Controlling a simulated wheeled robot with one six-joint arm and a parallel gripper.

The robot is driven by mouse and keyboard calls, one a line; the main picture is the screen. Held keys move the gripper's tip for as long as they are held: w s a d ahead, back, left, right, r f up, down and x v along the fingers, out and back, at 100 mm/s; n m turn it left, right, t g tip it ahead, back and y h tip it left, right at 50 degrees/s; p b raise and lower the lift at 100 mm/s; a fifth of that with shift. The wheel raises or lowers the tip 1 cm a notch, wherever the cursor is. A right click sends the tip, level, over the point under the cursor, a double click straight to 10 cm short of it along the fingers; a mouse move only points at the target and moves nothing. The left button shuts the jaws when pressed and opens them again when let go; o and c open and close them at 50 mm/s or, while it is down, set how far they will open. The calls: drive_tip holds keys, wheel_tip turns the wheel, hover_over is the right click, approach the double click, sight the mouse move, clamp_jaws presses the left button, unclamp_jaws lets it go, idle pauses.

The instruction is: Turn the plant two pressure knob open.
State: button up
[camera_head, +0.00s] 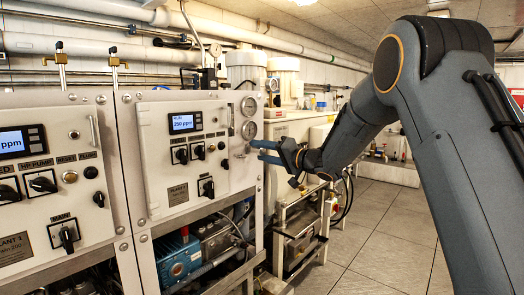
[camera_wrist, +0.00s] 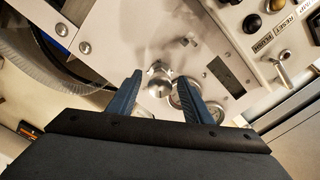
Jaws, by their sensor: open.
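The plant two panel (camera_head: 180,150) is a white upright front with a lit display (camera_head: 185,122) and black knobs. Two round gauges (camera_head: 249,106) sit one above the other near its right edge. In the wrist view a round silver knob (camera_wrist: 158,84) stands out from the panel; it looks like the pressure knob. My gripper (camera_head: 255,151) is at the panel's right edge, below the gauges. In the wrist view my gripper (camera_wrist: 160,76) is open, with one blue finger on each side of the knob. I cannot tell whether the fingers touch it.
The plant one panel (camera_head: 50,200) stands to the left with its own knobs and display. Pumps and pipes, including a blue motor (camera_head: 178,258), sit below the plant two panel. A gauge (camera_wrist: 184,97) is partly behind the right finger. Tiled floor (camera_head: 390,230) is clear to the right.

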drive_tip(key=c, duration=1.1)
